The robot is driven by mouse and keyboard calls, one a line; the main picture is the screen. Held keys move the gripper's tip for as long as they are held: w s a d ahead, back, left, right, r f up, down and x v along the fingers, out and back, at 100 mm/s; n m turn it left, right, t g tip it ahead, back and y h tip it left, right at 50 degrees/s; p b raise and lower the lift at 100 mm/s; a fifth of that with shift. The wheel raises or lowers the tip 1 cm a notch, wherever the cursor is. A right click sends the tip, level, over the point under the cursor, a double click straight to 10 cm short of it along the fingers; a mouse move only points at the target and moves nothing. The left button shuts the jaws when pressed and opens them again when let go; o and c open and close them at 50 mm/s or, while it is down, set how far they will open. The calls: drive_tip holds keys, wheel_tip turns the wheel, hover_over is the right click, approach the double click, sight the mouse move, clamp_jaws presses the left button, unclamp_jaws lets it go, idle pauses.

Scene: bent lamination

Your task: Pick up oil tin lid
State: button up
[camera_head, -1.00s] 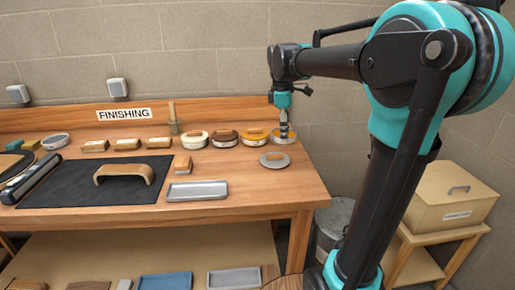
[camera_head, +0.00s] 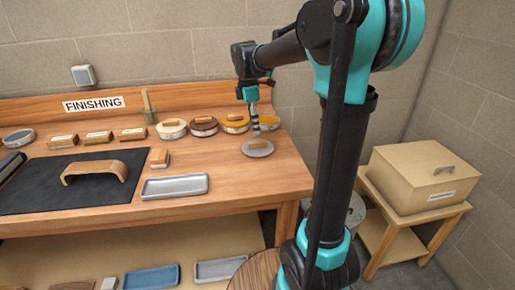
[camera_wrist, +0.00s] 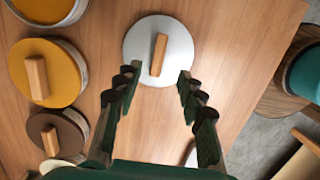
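A grey round lid with a wooden grip bar (camera_head: 258,150), which I take to be the oil tin lid, lies flat on the bench near its right end. It also shows in the wrist view (camera_wrist: 176,35), top centre. My gripper (camera_head: 256,132) is above the bench, just behind and over the lid. In the wrist view my gripper (camera_wrist: 157,77) is open and empty, its fingers spread at either side of the lid's near edge. No contact shows; the exact height is unclear. An uncovered tin with a yellow inside (camera_wrist: 42,8) stands left of the lid.
A yellow-topped tin (camera_wrist: 48,82) and a brown-topped tin (camera_wrist: 68,130) stand left of the gripper. A grey tray (camera_head: 175,186), a small brush-like block (camera_head: 160,158) and a black mat (camera_head: 30,192) lie on the bench. A box (camera_head: 415,180) stands right.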

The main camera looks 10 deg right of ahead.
sight(258, 142)
drive_tip(key=shift+w+d+f, duration=0.1)
drive_tip(key=shift+d+f, duration=0.05)
drive_tip(key=shift+f, duration=0.95)
drive_tip(key=shift+d+f, duration=0.2)
drive_tip(key=shift+f, duration=0.95)
drive_tip(key=shift+w+d+f, duration=0.1)
drive_tip(key=shift+d+f, duration=0.05)
drive_tip(key=shift+f, duration=0.95)
drive_tip(key=shift+c, duration=0.2)
clamp_jaws()
